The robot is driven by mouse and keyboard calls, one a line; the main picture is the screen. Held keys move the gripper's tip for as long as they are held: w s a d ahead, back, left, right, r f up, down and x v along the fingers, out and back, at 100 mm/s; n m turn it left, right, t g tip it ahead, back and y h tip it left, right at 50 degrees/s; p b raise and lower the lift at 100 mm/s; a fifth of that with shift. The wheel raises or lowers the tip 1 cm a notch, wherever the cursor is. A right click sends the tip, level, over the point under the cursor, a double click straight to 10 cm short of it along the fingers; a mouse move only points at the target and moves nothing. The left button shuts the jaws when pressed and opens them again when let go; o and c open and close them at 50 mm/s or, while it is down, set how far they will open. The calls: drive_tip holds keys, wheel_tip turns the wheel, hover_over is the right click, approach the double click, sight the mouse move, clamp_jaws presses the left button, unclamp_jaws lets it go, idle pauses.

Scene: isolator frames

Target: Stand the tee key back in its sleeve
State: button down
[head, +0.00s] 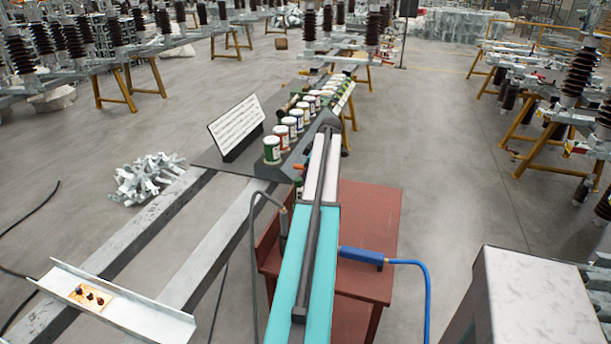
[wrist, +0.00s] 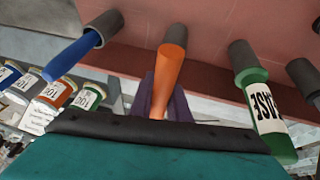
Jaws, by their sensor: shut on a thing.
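An orange, tapered round piece (wrist: 171,65), which I take to be the tee key, runs up the middle of the wrist view between the purple-grey fingers of my gripper (wrist: 164,100). My gripper is shut on it. Its lower part is hidden by the dark bar of my wrist, and no crossbar can be made out. A dark grey tubular sleeve (wrist: 183,33) shows at its upper end. I cannot tell whether the piece is inside this sleeve or only in front of it. In the head view my arm hides the gripper.
Another dark sleeve (wrist: 302,72) is at the right. The red bench (head: 378,215) carries a blue tool with a hose (head: 362,256). Several labelled cans (head: 272,151) stand beyond.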

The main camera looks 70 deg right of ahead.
drive_tip(key=c, duration=1.6)
unclamp_jaws()
drive_tip(key=b+v, duration=0.2)
drive_tip(key=v, duration=1.1)
drive_tip(key=shift+s+r+b, duration=0.1)
drive_tip(key=shift+r+b, duration=0.3)
